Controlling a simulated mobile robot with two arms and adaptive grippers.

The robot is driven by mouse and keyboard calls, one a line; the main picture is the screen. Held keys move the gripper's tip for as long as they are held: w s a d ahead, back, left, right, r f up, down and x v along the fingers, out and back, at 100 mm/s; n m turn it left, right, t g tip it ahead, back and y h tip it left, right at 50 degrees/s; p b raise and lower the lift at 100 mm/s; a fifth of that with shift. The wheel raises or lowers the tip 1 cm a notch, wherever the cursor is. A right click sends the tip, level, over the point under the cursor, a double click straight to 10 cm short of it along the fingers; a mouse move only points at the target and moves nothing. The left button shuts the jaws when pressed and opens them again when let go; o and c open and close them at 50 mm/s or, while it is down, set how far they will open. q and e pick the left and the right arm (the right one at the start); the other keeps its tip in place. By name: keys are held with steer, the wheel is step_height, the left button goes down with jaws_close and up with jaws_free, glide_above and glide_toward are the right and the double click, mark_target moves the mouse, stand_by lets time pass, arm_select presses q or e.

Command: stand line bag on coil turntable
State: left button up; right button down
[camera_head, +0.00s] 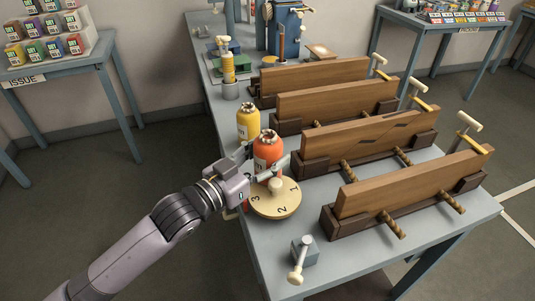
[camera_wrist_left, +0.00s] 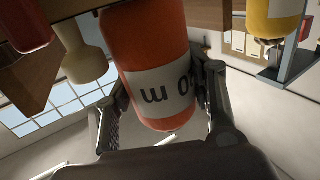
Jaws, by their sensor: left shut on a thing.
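An orange line bag (camera_head: 268,146) with a white label stands upright at the back edge of the round wooden coil turntable (camera_head: 288,203), which has numbers and a pale knob. My left gripper (camera_head: 264,166) is shut on the orange bag, its fingers on either side of the lower part. The left wrist view shows the orange bag (camera_wrist_left: 145,50) between both fingers. The gripper hides the bag's base in the head view, so I cannot tell if it touches the disc. My right gripper is not in view.
A yellow bag (camera_head: 248,122) stands just behind the orange one. Several wooden boards in dark holders (camera_head: 410,190) fill the bench's right side, with handles sticking out. A small grey block with a pale-knobbed lever (camera_head: 303,254) stands at the front. The bench's left edge is close to my arm.

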arm_select(q)
steer(key=o, duration=1.5)
steer(key=shift+f, duration=0.1)
steer(key=shift+o, duration=0.2)
steer(key=shift+r, duration=0.2)
steer(key=b+v, duration=0.1)
steer(key=v, duration=1.1)
steer(key=shift+b, duration=0.35)
